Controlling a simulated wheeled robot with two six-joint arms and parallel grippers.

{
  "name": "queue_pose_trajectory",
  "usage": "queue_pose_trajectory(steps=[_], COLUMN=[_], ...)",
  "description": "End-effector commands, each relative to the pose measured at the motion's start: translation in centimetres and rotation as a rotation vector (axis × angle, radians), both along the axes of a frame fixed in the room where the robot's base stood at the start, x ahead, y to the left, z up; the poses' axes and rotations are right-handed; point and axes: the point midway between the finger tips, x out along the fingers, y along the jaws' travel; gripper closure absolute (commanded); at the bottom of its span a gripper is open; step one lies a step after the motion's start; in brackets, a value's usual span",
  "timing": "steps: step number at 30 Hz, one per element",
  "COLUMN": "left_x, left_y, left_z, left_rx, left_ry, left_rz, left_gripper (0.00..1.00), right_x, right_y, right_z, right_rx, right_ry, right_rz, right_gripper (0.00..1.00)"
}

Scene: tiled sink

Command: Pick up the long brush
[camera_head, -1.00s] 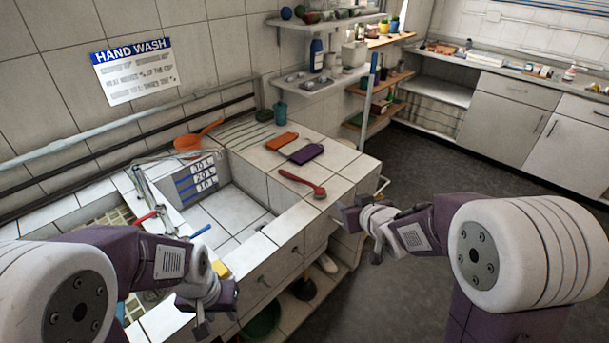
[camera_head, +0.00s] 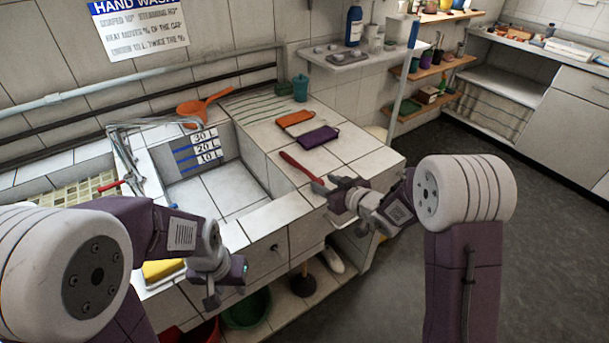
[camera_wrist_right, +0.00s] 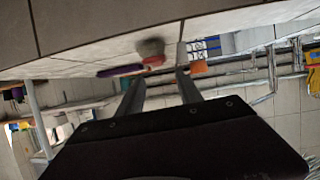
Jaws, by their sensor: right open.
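The long brush (camera_head: 301,167) has a red handle and lies on the tiled counter right of the sink basin. In the head view its head end is hidden behind my right gripper (camera_head: 338,191). The right gripper is open and empty at the counter's front right edge, close to the brush head. In the right wrist view, the blurred greyish brush head and red handle (camera_wrist_right: 153,61) show just beyond the two parted fingers (camera_wrist_right: 160,82). My left gripper (camera_head: 228,287) is empty, with its fingers apart, in front of the sink.
An orange item (camera_head: 296,118) and a purple item (camera_head: 318,137) lie behind the brush. An orange ladle (camera_head: 203,106) and a teal cup (camera_head: 300,88) stand farther back. The sink basin (camera_head: 215,188) is on the left. A plunger (camera_head: 303,283) is below the counter.

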Motion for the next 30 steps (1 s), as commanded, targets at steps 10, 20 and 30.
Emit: queue_pose_trajectory(steps=[10, 20, 30], left_x=[0.0, 0.0, 0.0], left_y=[0.0, 0.0, 0.0], left_z=[-0.3, -0.6, -0.6], left_rx=[0.0, 0.0, 0.0], left_ry=[0.0, 0.0, 0.0], left_rz=[0.0, 0.0, 0.0], left_gripper=[0.64, 0.64, 0.64], right_x=[2.7, 6.5, 6.7], right_y=[1.8, 4.1, 4.2], right_z=[-1.4, -3.1, -3.1], right_rx=[-0.001, -0.001, -0.001], right_ry=[0.001, 0.001, 0.001], right_rz=[0.0, 0.001, 0.0], right_gripper=[0.58, 0.58, 0.88])
